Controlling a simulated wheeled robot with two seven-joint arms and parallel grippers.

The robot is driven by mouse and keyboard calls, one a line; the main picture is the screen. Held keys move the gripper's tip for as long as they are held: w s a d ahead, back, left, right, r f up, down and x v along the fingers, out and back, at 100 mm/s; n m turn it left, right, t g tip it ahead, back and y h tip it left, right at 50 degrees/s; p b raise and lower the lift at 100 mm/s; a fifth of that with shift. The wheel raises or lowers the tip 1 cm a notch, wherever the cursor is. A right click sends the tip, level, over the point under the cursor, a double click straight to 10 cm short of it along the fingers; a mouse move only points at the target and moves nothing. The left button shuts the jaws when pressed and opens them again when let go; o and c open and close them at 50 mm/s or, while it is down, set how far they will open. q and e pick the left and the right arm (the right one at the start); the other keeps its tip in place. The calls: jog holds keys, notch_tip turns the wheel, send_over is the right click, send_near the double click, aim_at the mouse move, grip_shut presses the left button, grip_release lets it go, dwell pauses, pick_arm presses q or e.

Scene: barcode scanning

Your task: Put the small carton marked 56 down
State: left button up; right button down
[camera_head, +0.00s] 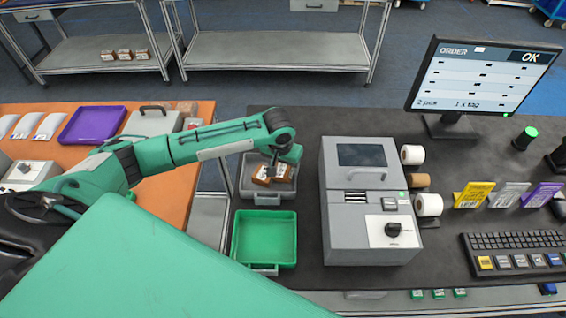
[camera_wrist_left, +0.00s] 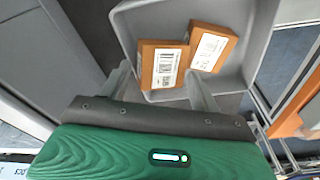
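Two small brown cartons with white labels lie in the grey tray (camera_head: 267,195), one carton (camera_head: 262,174) at the left and the other (camera_head: 284,171) at the right. In the left wrist view the nearer carton (camera_wrist_left: 162,66) and the farther, tilted carton (camera_wrist_left: 211,46) lie side by side in the tray (camera_wrist_left: 258,22). My left gripper (camera_head: 274,167) is low over the tray. Its fingers (camera_wrist_left: 158,76) are apart, on either side of the nearer carton's near end, with a gap showing at the left. The label numbers are too small to read. My right gripper is not in view.
A green empty tray (camera_head: 264,238) stands in front of the grey tray. A grey scanner machine (camera_head: 372,235) stands to the right, with a monitor (camera_head: 478,78) and keyboard (camera_head: 515,252) beyond. A purple tray (camera_head: 92,125) lies on the orange table at left.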

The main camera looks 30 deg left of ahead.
aim_at(281, 174)
pick_arm(q)
jog(key=shift+o, duration=0.6)
jog(key=shift+r, duration=0.25)
notch_tip(281, 174, up, 13)
jog(key=s+b, duration=0.1)
jog(key=b, duration=0.1)
jog(key=shift+s+f+b, duration=0.2)
jog(key=shift+s+b, duration=0.15)
jog(key=shift+s, duration=0.05)
jog(key=shift+f, duration=0.1)
